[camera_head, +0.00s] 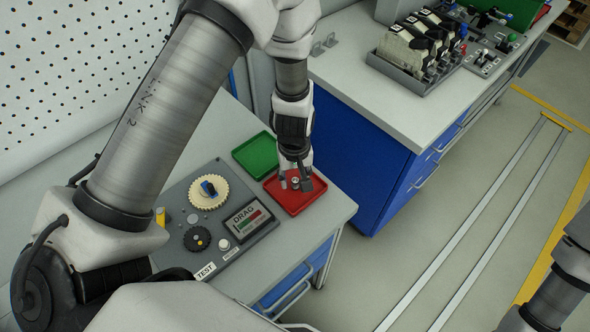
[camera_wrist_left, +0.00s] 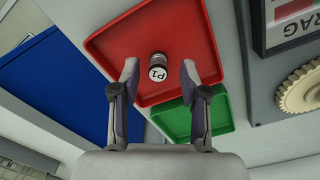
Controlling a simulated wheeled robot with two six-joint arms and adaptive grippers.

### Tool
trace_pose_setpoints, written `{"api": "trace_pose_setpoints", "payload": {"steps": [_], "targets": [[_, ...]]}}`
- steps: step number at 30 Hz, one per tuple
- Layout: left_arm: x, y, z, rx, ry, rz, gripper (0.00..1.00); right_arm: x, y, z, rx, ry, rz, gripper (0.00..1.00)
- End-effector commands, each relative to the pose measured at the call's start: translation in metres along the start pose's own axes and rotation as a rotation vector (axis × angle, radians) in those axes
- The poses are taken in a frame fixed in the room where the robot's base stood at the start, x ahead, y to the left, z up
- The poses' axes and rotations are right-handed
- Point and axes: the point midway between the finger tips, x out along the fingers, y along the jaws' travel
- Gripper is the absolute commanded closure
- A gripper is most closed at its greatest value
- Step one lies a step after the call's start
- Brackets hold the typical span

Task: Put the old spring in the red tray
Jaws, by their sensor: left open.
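The red tray (camera_head: 313,201) is at the front right corner of the grey bench, and in the left wrist view its red floor (camera_wrist_left: 195,30) fills the middle. A small dark cylinder with a white end marked P1, apparently the old spring (camera_wrist_left: 157,66), is in the red tray, its marked end facing the camera. My left gripper (camera_head: 296,181) is over the tray. In the wrist view its fingers (camera_wrist_left: 159,76) are open, one on each side of the spring, with gaps between. My right gripper is out of view.
An empty green tray (camera_head: 256,155) adjoins the red one. A grey test panel with a DRAG display (camera_head: 247,219) and a cream gear wheel (camera_head: 208,190) is to the left. A blue cabinet (camera_head: 362,150) with a machine on top stands at right, across a gap.

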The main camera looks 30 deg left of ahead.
Motion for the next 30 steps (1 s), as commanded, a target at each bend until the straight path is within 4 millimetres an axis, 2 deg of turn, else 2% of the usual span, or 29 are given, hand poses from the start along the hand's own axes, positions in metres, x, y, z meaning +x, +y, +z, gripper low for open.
{"api": "trace_pose_setpoints", "payload": {"steps": [5,12,15,20,30], "targets": [[-0.029,0.001,-0.001,0.002,0.005,0.004,0.55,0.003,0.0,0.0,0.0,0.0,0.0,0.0],[-0.09,0.001,-0.001,0.002,0.006,0.005,0.55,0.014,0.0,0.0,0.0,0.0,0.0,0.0],[-0.107,0.001,-0.001,0.0,0.004,0.003,0.55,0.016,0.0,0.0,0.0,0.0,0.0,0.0],[-0.118,0.0,0.0,0.001,0.002,0.001,0.55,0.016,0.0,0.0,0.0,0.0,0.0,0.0],[-0.116,-0.001,0.0,0.003,-0.001,-0.001,0.55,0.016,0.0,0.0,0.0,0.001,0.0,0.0]]}}
